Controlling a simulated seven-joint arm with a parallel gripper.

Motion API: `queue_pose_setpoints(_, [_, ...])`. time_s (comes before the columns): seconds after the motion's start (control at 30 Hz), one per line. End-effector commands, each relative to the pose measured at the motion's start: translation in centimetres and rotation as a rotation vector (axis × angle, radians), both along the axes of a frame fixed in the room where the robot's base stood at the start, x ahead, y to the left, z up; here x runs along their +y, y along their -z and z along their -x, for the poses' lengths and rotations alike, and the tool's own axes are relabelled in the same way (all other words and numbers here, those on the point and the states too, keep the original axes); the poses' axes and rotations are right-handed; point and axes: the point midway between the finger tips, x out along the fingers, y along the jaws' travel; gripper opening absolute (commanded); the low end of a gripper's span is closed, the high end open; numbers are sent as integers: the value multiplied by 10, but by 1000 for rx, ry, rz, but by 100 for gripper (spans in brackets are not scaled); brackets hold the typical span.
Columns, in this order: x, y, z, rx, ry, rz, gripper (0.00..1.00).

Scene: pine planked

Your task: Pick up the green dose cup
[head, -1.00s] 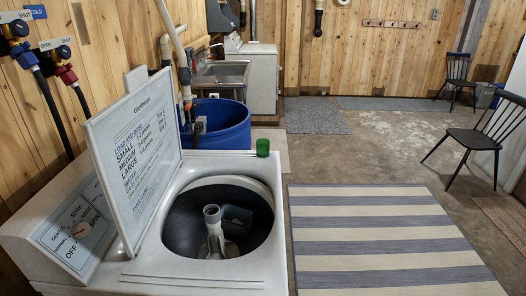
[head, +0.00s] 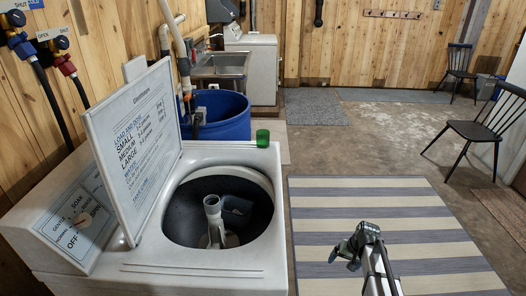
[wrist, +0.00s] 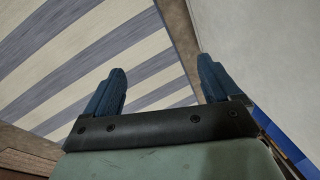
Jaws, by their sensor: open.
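The green dose cup (head: 262,138) stands on the back right corner of the white washer's top (head: 262,158) in the head view. It is not visible in the wrist view. My gripper (head: 356,246) is over the striped rug, to the right of the washer and well apart from the cup. In the wrist view my gripper (wrist: 161,88) has its two blue fingers spread wide, with nothing between them.
The washer's raised lid (head: 135,145) stands left of its open tub (head: 218,212). A blue barrel (head: 222,118) is behind the washer. The striped rug (head: 330,205) lies on open floor to the right. Two black chairs (head: 488,128) are at far right.

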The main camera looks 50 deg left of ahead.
Motion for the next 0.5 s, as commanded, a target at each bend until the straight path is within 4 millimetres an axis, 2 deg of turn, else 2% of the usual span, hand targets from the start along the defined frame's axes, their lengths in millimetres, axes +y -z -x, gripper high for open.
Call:
queue_pose_setpoints(0.03, [33, -19, -17, -6, -3, -36, 90])
queue_pose_setpoints(0.1, [70, -44, -30, -3, 2, -86, 90])
queue_pose_setpoints(0.27, [154, -112, -56, 31, 40, -206, 90])
queue_pose_setpoints(0.3, [176, -130, -62, 47, 56, -238, 90])
queue_pose_setpoints(0.37, [207, -159, -70, 79, 86, -287, 90])
queue_pose_setpoints(0.5, [273, -230, -92, 189, 185, -396, 90])
